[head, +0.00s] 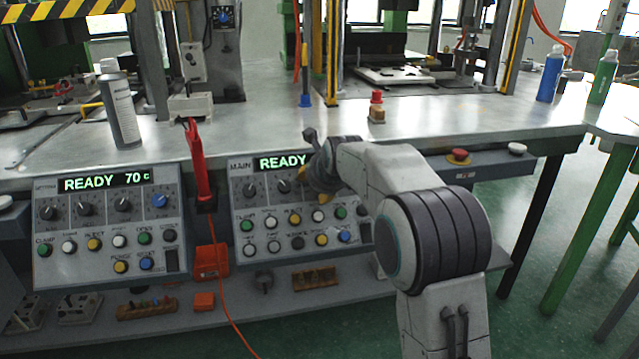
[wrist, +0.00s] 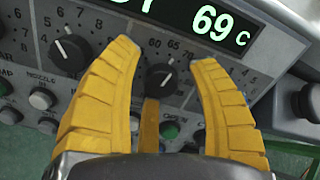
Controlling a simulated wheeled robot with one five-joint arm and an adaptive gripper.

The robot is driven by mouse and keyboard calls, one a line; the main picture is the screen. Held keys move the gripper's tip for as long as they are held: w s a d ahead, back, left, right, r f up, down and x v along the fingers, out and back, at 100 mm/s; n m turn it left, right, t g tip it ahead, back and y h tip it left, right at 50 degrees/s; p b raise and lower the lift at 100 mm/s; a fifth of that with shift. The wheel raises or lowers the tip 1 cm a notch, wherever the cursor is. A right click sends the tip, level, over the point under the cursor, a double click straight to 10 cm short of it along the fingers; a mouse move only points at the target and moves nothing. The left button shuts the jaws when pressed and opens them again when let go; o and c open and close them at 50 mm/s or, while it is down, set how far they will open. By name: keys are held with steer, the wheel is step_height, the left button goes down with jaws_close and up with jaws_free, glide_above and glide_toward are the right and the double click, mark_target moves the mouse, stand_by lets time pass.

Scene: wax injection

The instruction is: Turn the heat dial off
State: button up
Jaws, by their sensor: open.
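The main control panel (head: 243,183) shows "READY" on its green display, and in the wrist view the display (wrist: 215,22) reads 69 C. A black dial (wrist: 160,77) with a white pointer and a scale marked 60, 65 and 70 lies between the two yellow fingers of my gripper (wrist: 163,54). I cannot tell whether the fingers touch the panel. My gripper is open and empty. In the head view my gripper (head: 302,174) is in front of the main panel's upper right, and my arm hides that part. The heat dial's name label is not readable.
Another black dial (wrist: 69,50) sits left of my gripper. Coloured push buttons (head: 294,219) fill the panel's lower rows. A second panel (head: 107,205) reading 70 C stands at left, with a red-handled tool (head: 196,165) between. A red button (head: 459,155) is at right.

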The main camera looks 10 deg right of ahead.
steer(key=shift+c, duration=0.6)
jaws_close()
